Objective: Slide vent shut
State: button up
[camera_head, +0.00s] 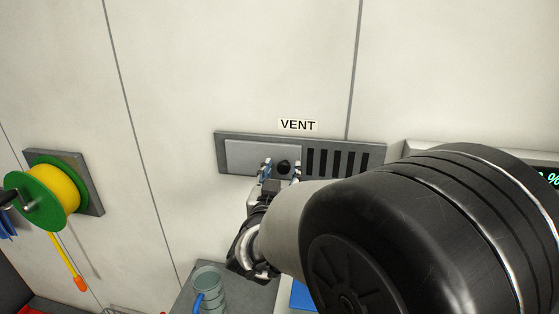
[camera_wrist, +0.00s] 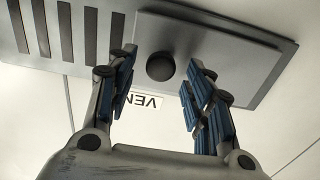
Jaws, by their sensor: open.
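The vent (camera_head: 380,160) is a grey wall panel under a "VENT" label (camera_head: 298,125). Its flat slide plate (camera_head: 250,155) sits at the left end in the head view, and several dark slots (camera_head: 340,163) show uncovered on the right. A round black knob (camera_head: 283,166) stands on the plate's right end; it also shows in the wrist view (camera_wrist: 160,66). My gripper (camera_head: 281,172) is open, with one blue-padded finger to each side of the knob. In the wrist view a gap shows between the knob and each finger (camera_wrist: 161,72).
A green and yellow reel (camera_head: 52,195) is mounted on the wall at left, with an orange-ended cord hanging. A grey-green cup-like container (camera_head: 207,288) stands below the vent. A green-lit display (camera_head: 548,179) is at right, partly behind my arm.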

jog(key=shift+w, duration=0.35)
jog(key=shift+c, duration=0.2)
grip_shut()
jog(key=shift+d, duration=0.1)
dwell(0.4)
